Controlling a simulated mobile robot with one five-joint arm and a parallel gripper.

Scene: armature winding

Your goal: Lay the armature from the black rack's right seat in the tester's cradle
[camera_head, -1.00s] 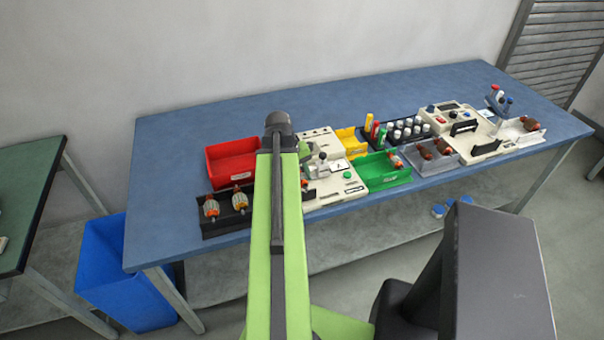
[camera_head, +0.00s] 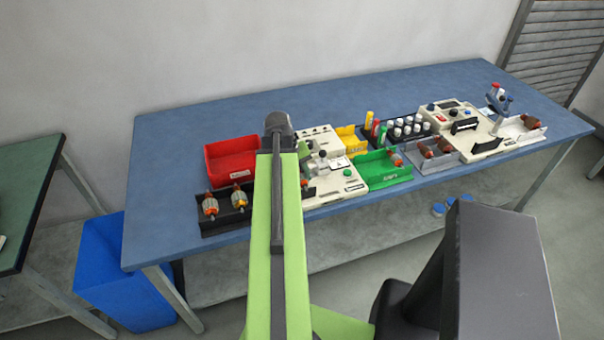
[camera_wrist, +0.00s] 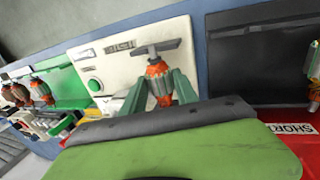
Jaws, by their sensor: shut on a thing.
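My gripper (camera_wrist: 159,90) shows in the wrist view, its two green fingers shut on an armature (camera_wrist: 158,76) with orange and pale windings. It holds the armature over the cream tester (camera_wrist: 118,65) with a green button. A grey T-shaped bar (camera_wrist: 155,47) shows at the armature's far end; I cannot tell whether they touch. The black rack (camera_head: 222,226) is left of my arm, with two armatures (camera_head: 210,205) (camera_head: 239,199) visible. Its right end is hidden. The cradle is not clear.
A red bin (camera_head: 232,160) stands behind the rack. A green tray (camera_head: 378,172), a yellow bin (camera_head: 350,139), a grey tray (camera_head: 436,160) with armatures and another cream device (camera_head: 450,115) stand to the right. The blue bench (camera_head: 200,127) is clear at the back.

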